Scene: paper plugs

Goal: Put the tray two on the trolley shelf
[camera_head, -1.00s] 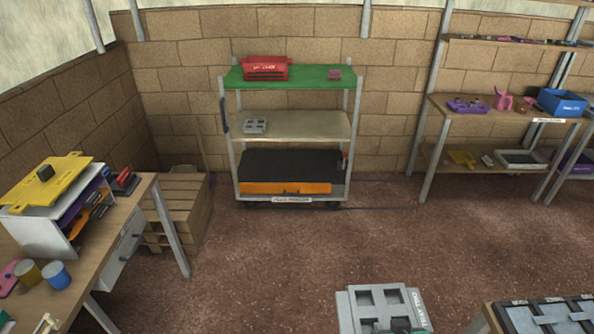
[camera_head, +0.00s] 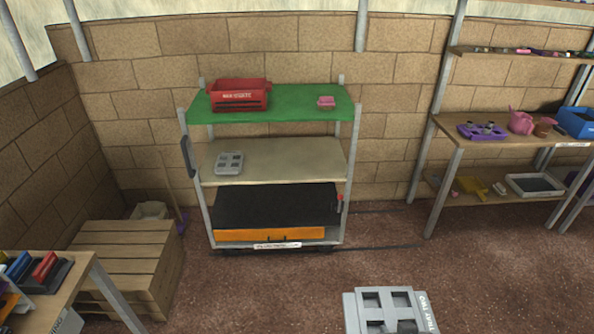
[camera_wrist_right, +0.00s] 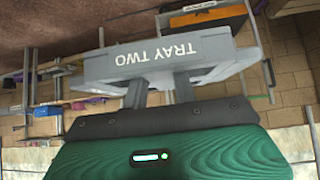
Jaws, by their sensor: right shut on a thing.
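Tray two (camera_head: 389,308) is a grey tray with square openings, at the bottom of the head view. Its side, lettered "TRAY TWO", faces the right wrist camera (camera_wrist_right: 180,55). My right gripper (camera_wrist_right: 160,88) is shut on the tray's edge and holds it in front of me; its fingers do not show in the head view. The trolley stands ahead against the wall. Its middle shelf (camera_head: 300,160) is beige and holds another grey tray (camera_head: 229,163) at the left. Its top shelf is green (camera_head: 290,108). My left gripper is not in view.
A red crate (camera_head: 239,95) and a pink item (camera_head: 326,102) stand on the green shelf. A black and orange case (camera_head: 270,233) fills the bottom shelf. A wooden pallet stack (camera_head: 130,260) stands left, shelving (camera_head: 495,146) right. The middle shelf's right part is clear.

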